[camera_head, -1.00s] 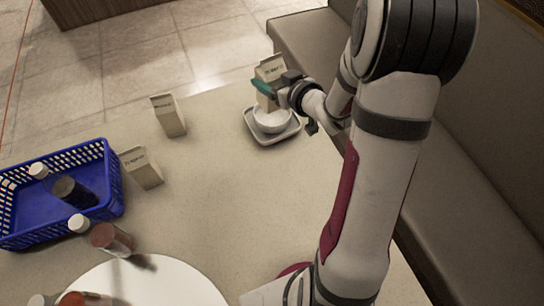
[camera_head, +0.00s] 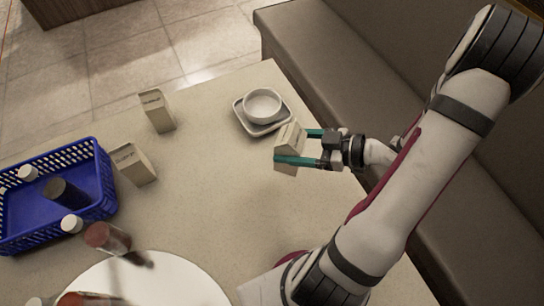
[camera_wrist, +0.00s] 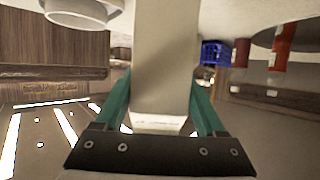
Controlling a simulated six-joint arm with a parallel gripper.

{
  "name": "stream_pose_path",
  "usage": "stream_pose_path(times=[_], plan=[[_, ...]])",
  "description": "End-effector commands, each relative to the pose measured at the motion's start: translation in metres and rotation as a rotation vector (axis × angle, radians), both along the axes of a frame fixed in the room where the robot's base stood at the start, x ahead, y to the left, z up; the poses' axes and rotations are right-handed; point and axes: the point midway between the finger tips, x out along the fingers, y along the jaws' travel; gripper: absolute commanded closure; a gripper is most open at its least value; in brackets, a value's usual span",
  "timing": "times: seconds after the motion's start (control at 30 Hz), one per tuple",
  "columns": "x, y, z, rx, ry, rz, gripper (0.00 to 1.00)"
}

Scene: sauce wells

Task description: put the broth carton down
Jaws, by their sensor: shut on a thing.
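My gripper (camera_head: 302,149) is shut on a beige broth carton (camera_head: 289,139), its teal fingers on either side of it. The carton is at the right part of the table, just in front of the tray with the bowl. The head view does not show clearly whether its base touches the table. In the wrist view the carton (camera_wrist: 163,70) stands between the two teal fingers (camera_wrist: 163,105) and fills the middle. A white bowl (camera_head: 262,103) sits on a small square tray (camera_head: 243,117).
Two more cartons stand on the table, one at the back (camera_head: 157,112) and one nearer the basket (camera_head: 133,165). A blue basket (camera_head: 95,212) with bottles is at the left. A dark red bottle (camera_head: 106,238) and a white round plate (camera_head: 160,285) are in front. The table's middle is clear.

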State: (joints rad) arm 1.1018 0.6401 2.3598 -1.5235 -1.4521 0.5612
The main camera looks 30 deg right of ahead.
Motion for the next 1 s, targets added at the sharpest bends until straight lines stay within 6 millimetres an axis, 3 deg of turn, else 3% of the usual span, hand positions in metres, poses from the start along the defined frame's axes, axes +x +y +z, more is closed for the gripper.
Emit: stream_pose_path(times=[0.1,0.2,0.43,0.83,0.87,1.0], plan=[[0.019,0.022,-0.016,0.004,0.001,0.005,1.0],[0.028,0.03,-0.024,0.002,0.0,0.001,1.0],[0.03,0.031,-0.062,0.002,0.0,-0.002,1.0],[0.03,0.031,-0.069,0.0,-0.002,-0.001,1.0],[0.03,0.031,-0.069,-0.001,-0.001,-0.003,0.22],[0.03,0.031,-0.069,-0.001,-0.001,-0.002,0.0]])
